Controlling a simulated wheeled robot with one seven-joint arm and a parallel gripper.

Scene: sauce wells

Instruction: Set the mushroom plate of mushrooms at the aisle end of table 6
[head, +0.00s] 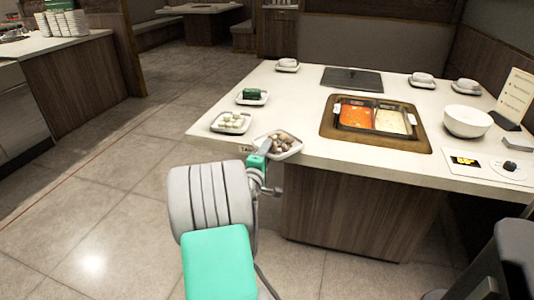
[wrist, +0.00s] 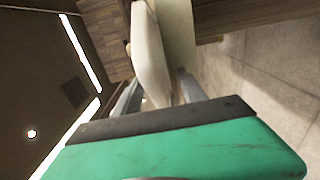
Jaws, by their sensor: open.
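The plate of mushrooms (head: 291,152) is a small white square plate with brownish mushrooms, at the near left corner of the pale table (head: 305,110). In the picture it overlaps the table's near edge; I cannot tell how far it rests on the top. My gripper (head: 264,152) is at the plate's left near rim, with its jaws open. In the wrist view, a white plate rim (wrist: 150,50) stands between the open fingers of my gripper (wrist: 158,92). I cannot tell whether either finger touches it. The mushrooms do not show in the wrist view.
A plate of white balls (head: 231,122) and a plate of greens (head: 252,97) are on the table's left end. A two-part soup pot (head: 375,117), a white bowl (head: 467,121) and a dark panel (head: 351,78) lie farther right. The floor on the left is clear.

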